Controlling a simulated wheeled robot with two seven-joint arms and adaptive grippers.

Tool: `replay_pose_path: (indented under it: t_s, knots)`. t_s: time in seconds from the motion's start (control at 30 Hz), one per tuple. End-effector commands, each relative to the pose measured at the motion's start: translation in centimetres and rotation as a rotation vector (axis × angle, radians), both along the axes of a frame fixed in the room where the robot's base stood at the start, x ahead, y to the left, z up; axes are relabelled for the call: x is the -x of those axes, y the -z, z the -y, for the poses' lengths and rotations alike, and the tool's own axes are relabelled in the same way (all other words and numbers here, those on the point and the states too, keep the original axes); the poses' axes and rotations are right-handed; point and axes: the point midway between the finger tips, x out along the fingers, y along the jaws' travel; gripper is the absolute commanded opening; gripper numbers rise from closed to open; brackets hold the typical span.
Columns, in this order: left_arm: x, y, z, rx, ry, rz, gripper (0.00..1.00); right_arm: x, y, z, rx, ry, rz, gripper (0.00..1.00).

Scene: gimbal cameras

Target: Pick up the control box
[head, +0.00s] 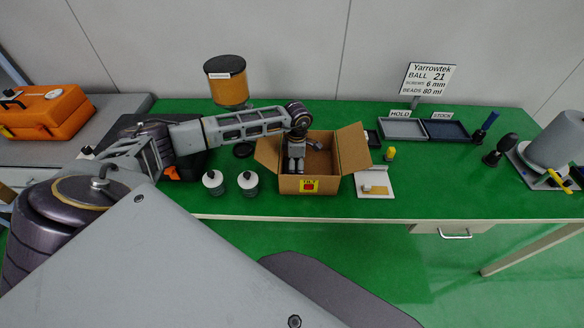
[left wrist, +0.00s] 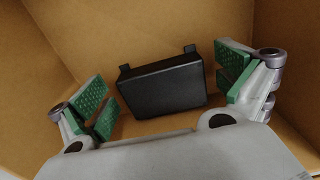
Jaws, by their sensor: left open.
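The control box, a black flat box with two small tabs (left wrist: 163,86), lies inside the open cardboard carton (head: 313,185). My left gripper (head: 296,166) reaches down into that carton. In the left wrist view its green-padded fingers (left wrist: 162,88) are spread wide, one on each side of the black box, with gaps between pads and box. The box is not held. In the head view the arm and gripper hide the black box. The carton's brown walls (left wrist: 100,25) surround the fingers in the wrist view. My right gripper does not show.
The carton's flaps (head: 352,146) stand open on the green table. Two white-topped jars (head: 247,184) stand close on its left, and a white pad (head: 374,183) lies on its right. Trays (head: 401,129) and a sign (head: 428,79) are at the back right.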

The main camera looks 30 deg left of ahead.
Motion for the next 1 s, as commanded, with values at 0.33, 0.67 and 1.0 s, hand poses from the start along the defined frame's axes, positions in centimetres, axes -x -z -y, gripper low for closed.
replay_pose_path:
  t_s: [0.33,0.67,1.0]
  knots:
    - [0.0,-0.03,-0.01,0.0,0.0,0.0,0.91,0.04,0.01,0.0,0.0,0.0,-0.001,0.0]
    - [-0.03,-0.07,-0.01,0.001,0.0,0.001,0.53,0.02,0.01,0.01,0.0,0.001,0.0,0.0]
    - [-0.06,-0.49,-0.02,0.0,0.0,0.001,0.53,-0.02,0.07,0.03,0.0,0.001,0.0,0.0]
